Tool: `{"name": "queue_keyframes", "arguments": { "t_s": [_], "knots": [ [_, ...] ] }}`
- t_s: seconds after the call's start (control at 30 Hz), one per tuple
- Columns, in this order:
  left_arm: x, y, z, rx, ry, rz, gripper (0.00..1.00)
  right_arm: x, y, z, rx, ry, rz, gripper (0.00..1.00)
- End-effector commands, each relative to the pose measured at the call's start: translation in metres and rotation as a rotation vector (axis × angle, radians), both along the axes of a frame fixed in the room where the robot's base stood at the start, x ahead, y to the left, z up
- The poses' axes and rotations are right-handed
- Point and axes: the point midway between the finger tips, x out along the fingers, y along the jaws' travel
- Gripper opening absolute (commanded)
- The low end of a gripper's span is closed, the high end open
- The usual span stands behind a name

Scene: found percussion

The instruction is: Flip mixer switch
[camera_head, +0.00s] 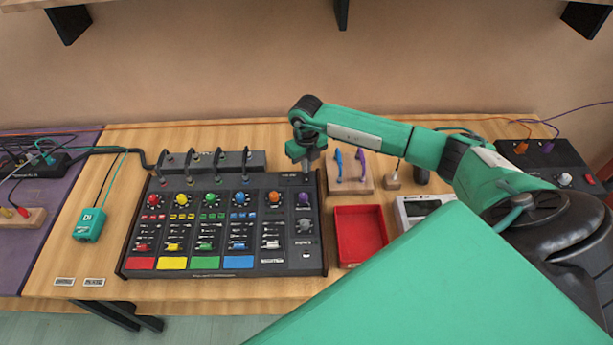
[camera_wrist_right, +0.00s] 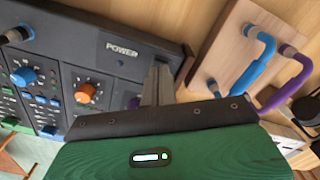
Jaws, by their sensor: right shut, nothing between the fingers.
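The mixer (camera_head: 290,262) is a dark console on the wooden table, with colored knobs, faders and a row of red, yellow, green and blue pads along its front. Its POWER label (camera_wrist_right: 122,50) shows in the right wrist view near the panel's upper edge. My right gripper (camera_head: 305,168) points down over the mixer's back right corner. In the right wrist view its fingers (camera_wrist_right: 158,85) are shut and empty, beside the POWER label. I cannot tell whether they touch the panel. The power switch itself is not distinguishable; the fingers may cover it. My left gripper is not in view.
Right of the mixer are a red tray (camera_head: 360,238) and a wooden board (camera_head: 362,184) with blue and purple cables. Several plugs stand on the box (camera_head: 240,160) behind the mixer. A teal DI box (camera_head: 89,225) lies to the left. Shelf brackets hang above.

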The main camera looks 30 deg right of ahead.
Motion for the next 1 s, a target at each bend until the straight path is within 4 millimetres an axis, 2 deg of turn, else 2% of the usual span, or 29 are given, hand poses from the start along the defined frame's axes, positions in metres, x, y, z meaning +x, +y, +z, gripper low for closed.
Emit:
{"name": "queue_keyframes", "arguments": {
  "t_s": [1.0],
  "knots": [
    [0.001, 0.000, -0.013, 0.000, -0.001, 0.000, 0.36, 0.000, 0.000, -0.017, 0.000, 0.001, 0.000, 0.00]
  ]
}}
